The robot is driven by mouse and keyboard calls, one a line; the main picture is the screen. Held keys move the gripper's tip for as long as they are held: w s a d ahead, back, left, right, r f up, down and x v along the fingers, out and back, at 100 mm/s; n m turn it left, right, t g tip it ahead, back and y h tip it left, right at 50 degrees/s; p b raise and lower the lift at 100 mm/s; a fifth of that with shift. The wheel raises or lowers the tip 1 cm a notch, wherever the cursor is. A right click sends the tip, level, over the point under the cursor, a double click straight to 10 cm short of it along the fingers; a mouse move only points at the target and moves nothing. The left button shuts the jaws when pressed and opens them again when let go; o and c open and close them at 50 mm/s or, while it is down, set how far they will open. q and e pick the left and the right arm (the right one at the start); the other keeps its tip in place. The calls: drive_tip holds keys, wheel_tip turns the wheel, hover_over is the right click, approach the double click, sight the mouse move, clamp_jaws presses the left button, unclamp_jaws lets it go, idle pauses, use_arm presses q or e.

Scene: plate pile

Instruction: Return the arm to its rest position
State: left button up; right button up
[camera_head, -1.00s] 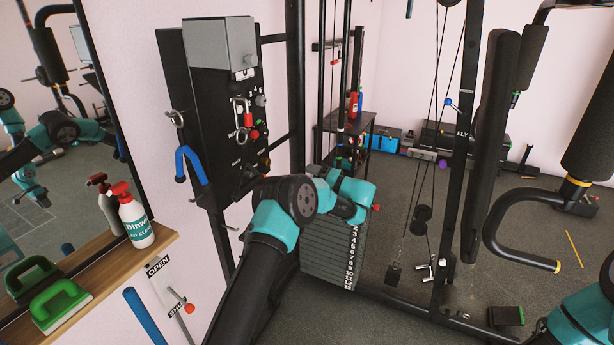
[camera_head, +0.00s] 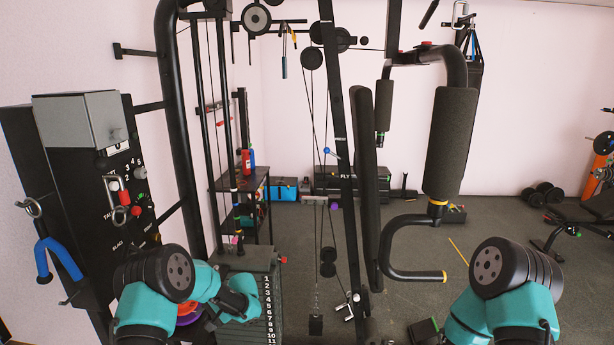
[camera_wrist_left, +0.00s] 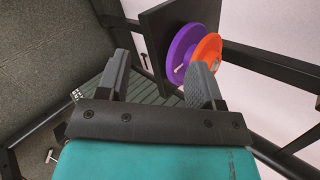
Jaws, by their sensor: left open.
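My left arm (camera_head: 165,285) reaches in at the lower left of the head view, bent in front of the weight stack (camera_head: 267,315). Its fingertips do not show clearly there. In the left wrist view my left gripper (camera_wrist_left: 158,82) is open, with its two grey fingers apart and nothing held between them. A purple plate (camera_wrist_left: 180,48) and an orange plate (camera_wrist_left: 206,52) on a post show just beyond the fingers. My right arm (camera_head: 500,300) stands at the lower right of the head view. Its gripper is not seen.
A black panel (camera_head: 70,160) with a grey box and blue hook is at the left. The gym frame (camera_head: 340,150), padded press arm (camera_head: 450,140) and curved handle (camera_head: 385,250) stand ahead. Grey floor (camera_head: 500,225) is open at the right.

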use_arm(q)
drive_tip(key=s+d+f+g+h, duration=0.1)
drive_tip(key=s+d+f+h, duration=0.25)
drive_tip(key=s, duration=0.35)
drive_tip(key=s+d+f+g+h, duration=0.1)
drive_tip(key=s+d+f+h, duration=0.2)
drive_tip(key=s, duration=0.4)
drive_tip(key=s+d+f+g+h, duration=0.1)
drive_tip(key=s+d+f+h, duration=0.1)
drive_tip(key=s+f+h, duration=0.3)
drive_tip(key=s+d+r+n+t+h, duration=0.1)
drive_tip(key=s+n+t, duration=0.3)
drive_tip(key=s, duration=1.1)
drive_tip(key=shift+s+d+n, duration=0.25)
drive_tip(key=shift+d+n, duration=0.2)
drive_tip(key=shift+n, duration=0.65)
drive_tip(key=shift+r+h, duration=0.1)
drive_tip(key=shift+h, duration=0.15)
